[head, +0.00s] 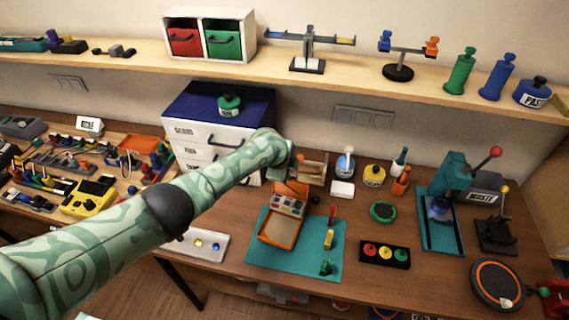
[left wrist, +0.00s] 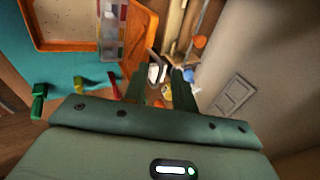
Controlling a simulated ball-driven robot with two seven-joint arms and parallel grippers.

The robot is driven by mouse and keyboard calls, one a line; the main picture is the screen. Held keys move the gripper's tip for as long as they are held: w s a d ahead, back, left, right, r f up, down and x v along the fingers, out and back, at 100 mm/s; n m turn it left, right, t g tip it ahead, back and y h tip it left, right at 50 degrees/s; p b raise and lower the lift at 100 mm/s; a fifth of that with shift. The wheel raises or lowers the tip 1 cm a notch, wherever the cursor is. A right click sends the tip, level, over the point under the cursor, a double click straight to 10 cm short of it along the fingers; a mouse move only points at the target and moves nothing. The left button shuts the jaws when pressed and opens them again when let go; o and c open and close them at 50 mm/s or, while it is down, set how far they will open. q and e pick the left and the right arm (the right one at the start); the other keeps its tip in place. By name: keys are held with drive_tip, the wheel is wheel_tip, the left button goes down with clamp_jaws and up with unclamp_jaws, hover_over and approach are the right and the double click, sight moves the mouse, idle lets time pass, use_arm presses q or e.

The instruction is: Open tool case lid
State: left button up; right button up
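The orange tool case (head: 262,238) sits on a teal mat (head: 318,250) on the workbench. Its beige inside and a small sectioned tray (head: 289,203) show, so the case is open. An orange panel (head: 292,187), seemingly the raised lid, stands at its back edge; it also shows in the left wrist view (left wrist: 142,38). My left gripper (head: 299,167) is just behind and above this panel, and my arm partly covers the view there. In the left wrist view the two dark green fingers (left wrist: 160,82) are apart with nothing clearly held between them.
A wooden holder (head: 313,168) stands close behind the gripper. A red tool (head: 332,214) and a yellow tool (head: 328,239) lie right of the case. A white tray (head: 198,244) is to its left. A white drawer cabinet (head: 203,140) stands behind my arm.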

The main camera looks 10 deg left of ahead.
use_arm(q)
drive_tip(key=p+v, duration=0.5)
drive_tip(key=v, duration=1.1)
drive_tip(key=shift+p, duration=0.4)
drive_tip(key=shift+r, duration=0.1)
